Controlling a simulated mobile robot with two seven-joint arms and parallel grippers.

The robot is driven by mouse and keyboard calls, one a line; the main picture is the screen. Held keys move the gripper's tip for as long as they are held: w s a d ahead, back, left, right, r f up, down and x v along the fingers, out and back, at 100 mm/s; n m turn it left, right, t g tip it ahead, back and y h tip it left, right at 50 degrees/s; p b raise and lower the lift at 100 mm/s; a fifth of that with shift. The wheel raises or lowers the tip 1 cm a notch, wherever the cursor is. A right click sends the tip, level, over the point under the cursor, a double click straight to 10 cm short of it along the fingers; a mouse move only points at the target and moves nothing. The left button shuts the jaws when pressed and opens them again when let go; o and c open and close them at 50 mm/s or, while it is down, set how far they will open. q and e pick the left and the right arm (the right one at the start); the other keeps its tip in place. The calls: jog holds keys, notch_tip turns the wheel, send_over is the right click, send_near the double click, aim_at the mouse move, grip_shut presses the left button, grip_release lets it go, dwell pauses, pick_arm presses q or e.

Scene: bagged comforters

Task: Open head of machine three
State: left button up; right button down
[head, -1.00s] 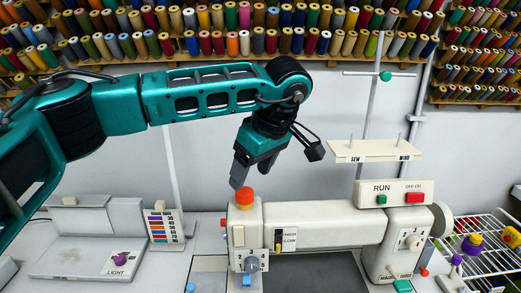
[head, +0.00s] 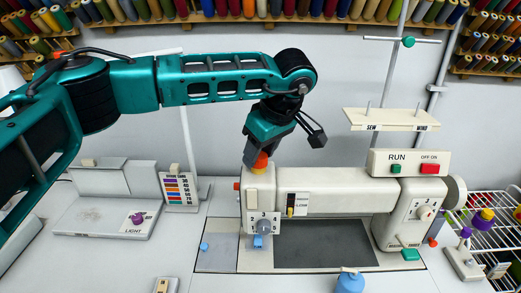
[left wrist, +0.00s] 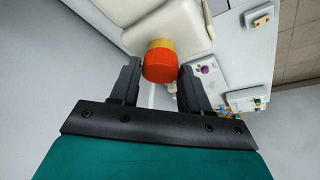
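The sewing machine (head: 330,203) stands on the worktable, cream coloured, with its head at the left end. An orange knob (head: 260,160) sits on top of the head. It also shows in the left wrist view as an orange cap with a yellow base (left wrist: 160,62). My left gripper (head: 255,158) points down over the knob. In the left wrist view its two fingers (left wrist: 156,85) stand on either side of the knob, with a narrow gap on each side. My right gripper is not in either view.
A light box (head: 105,215) with a purple knob and a coloured label card (head: 179,190) stand at left. A blue-topped object (head: 350,281) is at the front edge. A wire rack (head: 490,235) with spools is at right.

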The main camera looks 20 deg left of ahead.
pick_arm(q)
jog(key=c, duration=0.6)
jog(key=n+g+p, duration=0.1)
jog(key=n, duration=0.2)
jog(key=shift+w+r+n+y, duration=0.1)
jog(key=shift+n+y, duration=0.2)
jog(key=shift+n+g, duration=0.5)
jog(key=shift+n, duration=0.3)
jog(key=shift+w+n+g+p, duration=0.1)
jog(key=shift+n+g+p, duration=0.3)
jog(key=shift+n+p, duration=0.45)
jog(key=shift+n, duration=0.75)
jog(key=shift+n+g, duration=0.6)
jog(key=shift+n, duration=0.4)
